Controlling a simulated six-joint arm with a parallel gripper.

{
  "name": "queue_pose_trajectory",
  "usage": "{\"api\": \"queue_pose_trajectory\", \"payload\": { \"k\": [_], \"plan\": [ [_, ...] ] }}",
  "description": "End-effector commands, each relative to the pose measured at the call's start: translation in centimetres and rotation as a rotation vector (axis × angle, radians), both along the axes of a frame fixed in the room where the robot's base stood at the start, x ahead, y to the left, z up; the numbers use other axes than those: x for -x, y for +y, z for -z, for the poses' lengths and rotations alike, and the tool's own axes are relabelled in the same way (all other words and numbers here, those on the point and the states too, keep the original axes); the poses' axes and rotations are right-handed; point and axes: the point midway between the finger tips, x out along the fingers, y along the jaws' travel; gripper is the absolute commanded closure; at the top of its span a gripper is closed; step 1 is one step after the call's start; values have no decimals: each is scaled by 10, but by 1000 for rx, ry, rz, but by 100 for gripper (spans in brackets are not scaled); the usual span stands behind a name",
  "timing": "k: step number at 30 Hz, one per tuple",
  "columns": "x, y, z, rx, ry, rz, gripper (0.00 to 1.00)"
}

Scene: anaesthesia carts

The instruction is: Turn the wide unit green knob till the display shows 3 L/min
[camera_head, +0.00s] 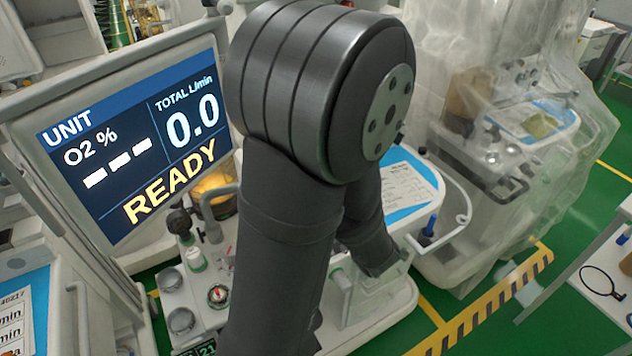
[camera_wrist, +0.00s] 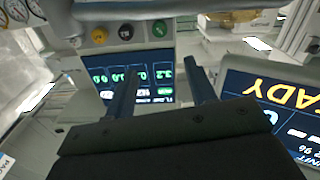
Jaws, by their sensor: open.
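The large display (camera_head: 135,140) on the left of the head view reads UNIT, O2 % with dashes, TOTAL L/min 0.0 and READY. It shows upside down at the right of the wrist view (camera_wrist: 278,110). In the wrist view a green knob (camera_wrist: 160,28) sits in a row on a panel, beyond my fingertips. A small screen (camera_wrist: 150,91) with green digits, partly behind my fingers, lies between the row and my gripper. My gripper (camera_wrist: 160,66) is open and empty, apart from the green knob. My arm hides the gripper in the head view.
A yellow knob (camera_wrist: 99,35) and a black knob (camera_wrist: 126,31) sit beside the green one. Round gauges (camera_wrist: 18,10) are at the upper left. A plastic-covered cart (camera_head: 490,130) stands at the right of the head view, with green floor (camera_head: 590,220) beside it.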

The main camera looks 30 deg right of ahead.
Motion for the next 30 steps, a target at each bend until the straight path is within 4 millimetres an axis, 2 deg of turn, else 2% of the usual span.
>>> {"api": "queue_pose_trajectory", "payload": {
  "k": [4,9,14,20,30],
  "plan": [
    [3,0,1,-77,0,0,49],
    [8,-1,2,-253,-1,1,49],
    [5,0,3,-312,-1,-2,49],
    [-16,0,3,-311,0,-4,49],
    [-70,1,3,-309,1,-4,49]
  ]
}}
